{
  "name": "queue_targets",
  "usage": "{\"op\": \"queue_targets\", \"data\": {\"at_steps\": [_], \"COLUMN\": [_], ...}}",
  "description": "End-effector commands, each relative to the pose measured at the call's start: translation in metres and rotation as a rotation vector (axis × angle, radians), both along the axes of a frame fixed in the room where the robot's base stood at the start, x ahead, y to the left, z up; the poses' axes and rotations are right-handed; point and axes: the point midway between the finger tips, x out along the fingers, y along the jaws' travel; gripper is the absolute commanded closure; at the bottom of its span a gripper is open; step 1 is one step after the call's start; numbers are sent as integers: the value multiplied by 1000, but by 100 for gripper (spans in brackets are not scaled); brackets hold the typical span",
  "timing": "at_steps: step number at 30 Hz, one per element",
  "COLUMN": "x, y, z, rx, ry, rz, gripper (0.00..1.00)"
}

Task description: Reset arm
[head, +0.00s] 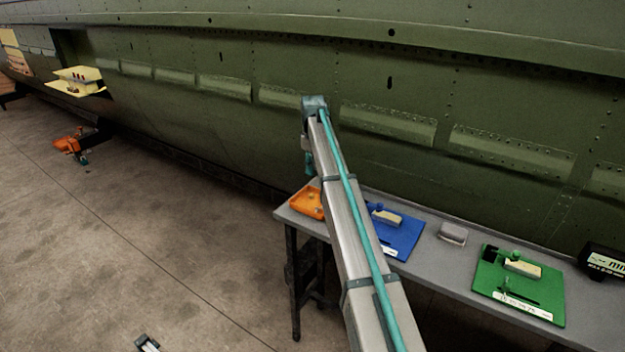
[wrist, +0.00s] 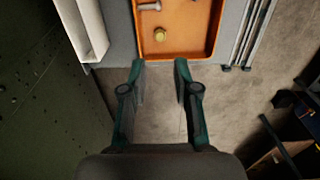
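My gripper (wrist: 159,72) shows in the wrist view with its two teal fingers apart and nothing between them. It points down near the edge of an orange tray (wrist: 178,54), which holds a small yellow-brass piece (wrist: 159,34) and a grey bolt-like part (wrist: 149,6). In the head view my arm reaches up and away over the workbench, and the gripper itself is mostly hidden behind the arm's end. The orange tray also shows in the head view (head: 305,203) at the bench's left end, just left of my arm.
The grey workbench (head: 453,262) stands along the green fuselage (head: 210,120). It bears a blue mat (head: 405,243), a grey block (head: 453,233), a green mat (head: 490,284) and a black box (head: 603,262). An orange-based device (head: 68,144) is on the floor at left. Floor left of the bench is mostly clear.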

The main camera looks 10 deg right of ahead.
Motion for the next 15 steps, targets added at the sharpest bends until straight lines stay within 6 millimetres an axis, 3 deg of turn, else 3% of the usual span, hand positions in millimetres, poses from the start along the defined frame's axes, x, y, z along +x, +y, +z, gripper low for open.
{"op": "queue_targets", "data": {"at_steps": [6, 15], "x": [0, 0], "y": [0, 1], "z": [11, 11], "rx": [0, 0], "ry": [0, -1], "rz": [0, 1], "gripper": [70, 70]}}
